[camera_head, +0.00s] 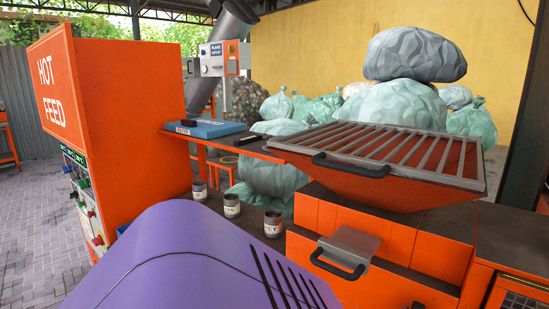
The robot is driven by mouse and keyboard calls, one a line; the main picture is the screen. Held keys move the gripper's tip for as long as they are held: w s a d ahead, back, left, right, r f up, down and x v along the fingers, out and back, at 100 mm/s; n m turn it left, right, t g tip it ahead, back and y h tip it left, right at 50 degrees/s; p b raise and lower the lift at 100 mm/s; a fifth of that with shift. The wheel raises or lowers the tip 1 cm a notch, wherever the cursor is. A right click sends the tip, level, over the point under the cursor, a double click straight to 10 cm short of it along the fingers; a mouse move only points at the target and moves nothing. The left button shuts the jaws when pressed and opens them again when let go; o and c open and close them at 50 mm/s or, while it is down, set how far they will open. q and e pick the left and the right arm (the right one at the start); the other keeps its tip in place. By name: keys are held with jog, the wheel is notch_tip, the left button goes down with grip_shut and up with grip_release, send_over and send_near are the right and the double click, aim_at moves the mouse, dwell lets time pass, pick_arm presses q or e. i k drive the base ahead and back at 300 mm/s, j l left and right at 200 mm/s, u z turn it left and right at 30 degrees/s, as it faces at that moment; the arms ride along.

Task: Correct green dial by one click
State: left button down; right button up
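The control panel (84,200) is on the narrow side of the orange HOT FEED cabinet (128,115), at the left. I see it at a steep angle. Small green dials (83,183) sit in its upper part, below a row of small green-lit displays. Red knobs (97,241) sit lower down. The dial settings and marks are too small to read. Neither of my grippers shows in the head view, so nothing of mine is seen touching the panel.
A slatted orange hopper (385,190) with a black handle stands at the right. Several labelled tins (231,206) stand in the middle. A blue box (204,129) lies on an orange ledge. Filled bags (400,105) are piled behind. Paved floor (35,225) lies open left of the panel.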

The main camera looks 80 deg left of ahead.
aim_at(83, 184)
jog(key=k+j+u, duration=0.1)
jog(key=u, duration=0.35)
jog(key=k+j+u, duration=0.1)
jog(key=j+u, duration=0.4)
jog(key=u, duration=0.35)
jog(key=j+u, duration=0.35)
jog(key=j, duration=0.15)
jog(key=j+u, duration=0.3)
jog(key=j, duration=0.6)
jog(key=i+j+u, duration=0.15)
jog(key=j, duration=0.2)
jog(key=i+j, duration=0.1)
jog(key=j, duration=0.25)
